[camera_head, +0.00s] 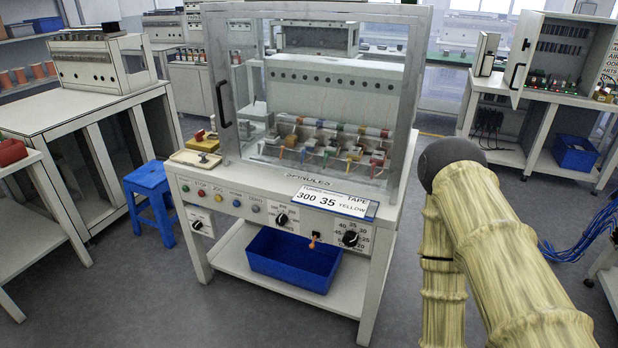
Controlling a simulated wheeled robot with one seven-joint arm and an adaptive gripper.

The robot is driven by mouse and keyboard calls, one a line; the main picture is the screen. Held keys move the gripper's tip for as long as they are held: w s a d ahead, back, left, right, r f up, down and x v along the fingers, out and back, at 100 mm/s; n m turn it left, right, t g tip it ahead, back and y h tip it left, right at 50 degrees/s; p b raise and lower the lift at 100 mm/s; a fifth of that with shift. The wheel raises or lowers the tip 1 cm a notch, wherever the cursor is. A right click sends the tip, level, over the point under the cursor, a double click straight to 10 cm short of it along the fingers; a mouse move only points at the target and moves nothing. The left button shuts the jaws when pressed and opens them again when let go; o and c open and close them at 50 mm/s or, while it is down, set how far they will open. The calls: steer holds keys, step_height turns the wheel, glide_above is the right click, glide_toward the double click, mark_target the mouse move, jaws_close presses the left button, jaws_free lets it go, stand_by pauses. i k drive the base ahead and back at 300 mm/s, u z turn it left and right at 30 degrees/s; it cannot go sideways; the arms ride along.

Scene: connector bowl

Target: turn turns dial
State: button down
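A winding machine (240,200) with a white front panel stands in the middle of the view. The panel carries several black dials. One dial (282,218) sits near the panel's middle, and a larger dial (350,238) with numbers around it sits at the right. A third, small dial (197,225) is at the lower left. The labels are too small to tell which is the turns dial. A card (335,199) above reads 300, 35 and YELLOW. My arm shows at the right, apart from the machine; my gripper is not in view.
Coloured buttons (220,194) and an orange-tipped lever (313,241) are on the panel. A clear hood with a black handle (223,104) covers the spindles. A blue bin (290,260) sits below, and a blue stool (151,200) stands left. Grey floor is clear in front.

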mark_target(282, 219)
steer(key=u, duration=2.65)
steer(key=i, duration=1.65)
steer(key=z, duration=2.85)
